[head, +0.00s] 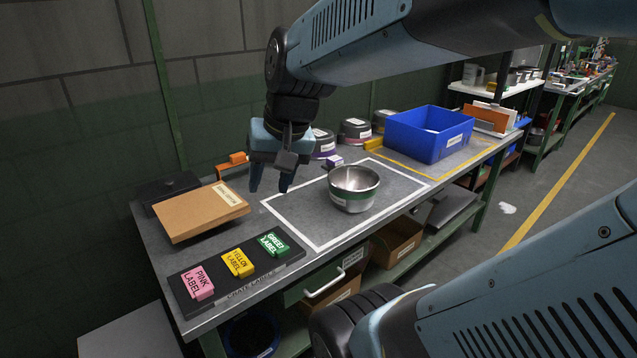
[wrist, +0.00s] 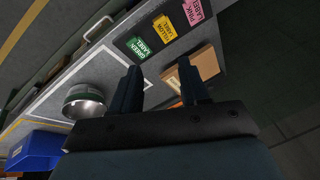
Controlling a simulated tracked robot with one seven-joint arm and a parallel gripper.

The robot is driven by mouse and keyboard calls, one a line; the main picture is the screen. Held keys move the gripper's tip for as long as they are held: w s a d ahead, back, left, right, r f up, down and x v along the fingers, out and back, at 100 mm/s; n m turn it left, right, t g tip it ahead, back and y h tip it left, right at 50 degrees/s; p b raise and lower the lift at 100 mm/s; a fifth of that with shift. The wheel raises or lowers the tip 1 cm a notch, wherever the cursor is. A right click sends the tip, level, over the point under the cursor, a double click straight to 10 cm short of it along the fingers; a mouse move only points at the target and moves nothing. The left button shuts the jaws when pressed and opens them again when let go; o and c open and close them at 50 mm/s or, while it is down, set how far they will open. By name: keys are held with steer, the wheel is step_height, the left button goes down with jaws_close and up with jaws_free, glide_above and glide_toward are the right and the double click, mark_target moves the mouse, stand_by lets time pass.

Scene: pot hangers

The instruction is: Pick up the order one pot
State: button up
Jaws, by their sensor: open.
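A steel pot (head: 352,198) with a green band and a white label stands upright inside the white outlined rectangle on the bench. It also shows at the left of the wrist view (wrist: 84,112). More dark pots with coloured bands stand at the back of the bench, one with a purple band (head: 323,143) and another beside it (head: 355,131). I cannot tell by any marking which pot is order one. My gripper (head: 270,188) is open and empty, pointing down above the bench, left of the green-banded pot and apart from it. Its fingers also show in the wrist view (wrist: 159,70).
A blue bin (head: 428,144) stands at the right rear. A cardboard box (head: 201,211) lies at the left. Pink (head: 197,284), yellow (head: 238,263) and green (head: 273,243) label blocks stand on a dark strip in front. The outlined area around the pot is mostly clear.

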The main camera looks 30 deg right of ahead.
steer(key=w+d+f+m+y, duration=0.4)
steer(key=w+d+f+m, duration=0.15)
steer(key=m, duration=0.25)
steer(key=m+t+h, duration=0.3)
steer(key=m+t, duration=0.7)
steer(key=m, duration=1.1)
glide_toward(341, 188)
steer(key=x, duration=1)
steer(key=shift+d, duration=0.1)
steer(key=shift+f, duration=0.1)
jaws_close()
